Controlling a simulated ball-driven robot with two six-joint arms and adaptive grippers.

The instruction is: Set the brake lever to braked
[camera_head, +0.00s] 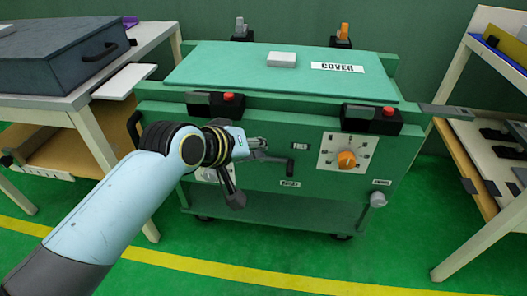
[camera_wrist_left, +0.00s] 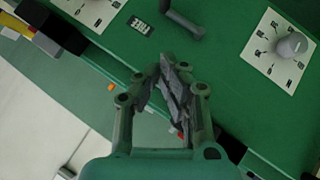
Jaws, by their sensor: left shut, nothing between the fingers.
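A short dark lever (camera_head: 291,167) stands out from the front of the green cart, above a small label too small to read surely. I take it for the brake lever; whether it is set to braked I cannot tell. It also shows at the top of the left wrist view (camera_wrist_left: 184,22), partly cut off. My left gripper (camera_head: 272,152) is in front of the cart face, just left of the lever. In the left wrist view its fingers (camera_wrist_left: 173,82) are shut and empty, with a gap in the picture between fingertips and lever. My right gripper is not in view.
The green cart (camera_head: 220,75) has an orange dial (camera_head: 346,160) right of the lever, a grey dial (camera_wrist_left: 291,44) and a grey knob (camera_head: 378,200). Black blocks with red buttons (camera_head: 387,112) sit along its top edge. Tables flank it; the floor in front is clear.

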